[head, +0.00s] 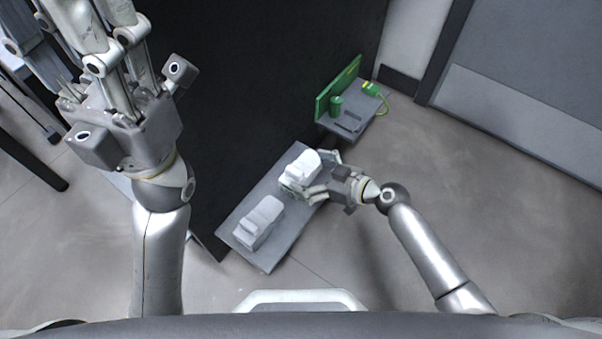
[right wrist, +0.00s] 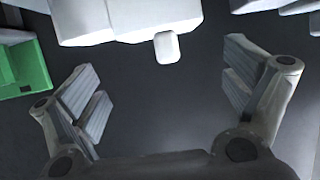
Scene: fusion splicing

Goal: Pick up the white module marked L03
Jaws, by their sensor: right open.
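Two white modules lie on a grey shelf (head: 238,232) in the head view. The farther module (head: 304,163) is at the shelf's upper end and the nearer module (head: 261,220) is lower left. No L03 marking is legible on either. My right gripper (head: 311,173) is open at the farther module, its fingers reaching toward opposite sides. In the right wrist view my right gripper (right wrist: 160,82) has a clear gap between its fingers, with a white module (right wrist: 125,18) with a small tab beyond them, cut by the top edge. My left gripper (head: 110,60) is raised at upper left, its fingertips partly out of frame.
A second grey shelf (head: 366,112) at upper right carries a green upright panel (head: 337,88), a green cylinder and a green plug with cable. A black panel (head: 250,90) stands behind the shelves. Another white piece (right wrist: 262,5) shows at upper right in the right wrist view.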

